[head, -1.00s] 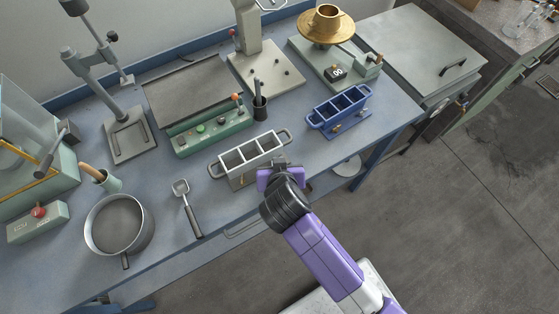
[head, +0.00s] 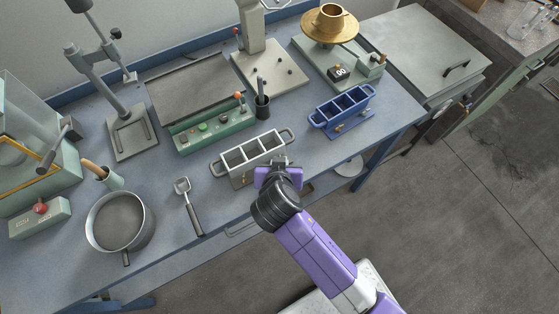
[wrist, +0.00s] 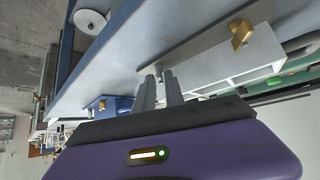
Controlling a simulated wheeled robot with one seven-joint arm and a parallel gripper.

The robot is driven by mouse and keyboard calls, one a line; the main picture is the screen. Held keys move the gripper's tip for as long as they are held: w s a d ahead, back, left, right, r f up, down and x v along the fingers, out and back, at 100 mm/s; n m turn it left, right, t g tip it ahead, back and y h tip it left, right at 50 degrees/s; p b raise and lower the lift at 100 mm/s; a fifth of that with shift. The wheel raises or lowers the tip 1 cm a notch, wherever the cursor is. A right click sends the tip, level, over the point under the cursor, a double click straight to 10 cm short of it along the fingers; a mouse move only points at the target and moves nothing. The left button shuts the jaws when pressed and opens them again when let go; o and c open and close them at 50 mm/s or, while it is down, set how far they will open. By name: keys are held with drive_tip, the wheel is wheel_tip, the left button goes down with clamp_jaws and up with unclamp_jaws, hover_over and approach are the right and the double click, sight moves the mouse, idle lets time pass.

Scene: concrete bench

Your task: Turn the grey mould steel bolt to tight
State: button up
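The grey mould (head: 240,178), a long pale box with several open compartments and an end handle on each side, stands near the bench's front edge. My gripper (head: 281,160) is at the right part of its front side. In the wrist view the two grey fingers (wrist: 160,78) are close together and point at the mould's front plate (wrist: 205,50). A small grey steel bolt (wrist: 160,73) shows between the fingertips, mostly hidden. I cannot tell whether the fingers press on it. A brass bolt (wrist: 241,34) sits farther along the same plate, clear of the fingers.
A blue mould (head: 342,109) with brass bolts stands to the right. A green control box (head: 212,128) is behind the grey mould. Open floor lies beyond the bench's front edge.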

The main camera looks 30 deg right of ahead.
drive_tip(key=shift+a+r, duration=0.1)
drive_tip(key=v, duration=0.7)
drive_tip(key=shift+s+r+b, duration=0.2)
drive_tip(key=shift+b, duration=0.15)
drive_tip(key=shift+a, duration=0.1)
drive_tip(key=w+a+r+n+t+y, duration=0.3)
drive_tip(key=w+a+r+n+t, duration=0.1)
drive_tip(key=r, duration=0.1)
drive_tip(key=s+r+n+t+y, duration=0.1)
drive_tip(key=s+r+t+y, duration=0.15)
drive_tip(key=s, duration=0.25)
drive_tip(key=s+d+r, duration=0.1)
drive_tip(key=s+d, duration=0.2)
drive_tip(key=s, duration=0.4)
drive_tip(key=s+d+r, duration=0.2)
drive_tip(key=s+d, duration=0.1)
drive_tip(key=s, duration=0.4)
drive_tip(key=s+d+r+n, duration=0.1)
drive_tip(key=s+d, duration=0.1)
drive_tip(key=s, duration=0.6)
drive_tip(key=shift+d+r+h+b, duration=0.2)
drive_tip(key=shift+d+h+b, duration=0.2)
drive_tip(key=shift+h+b, duration=0.05)
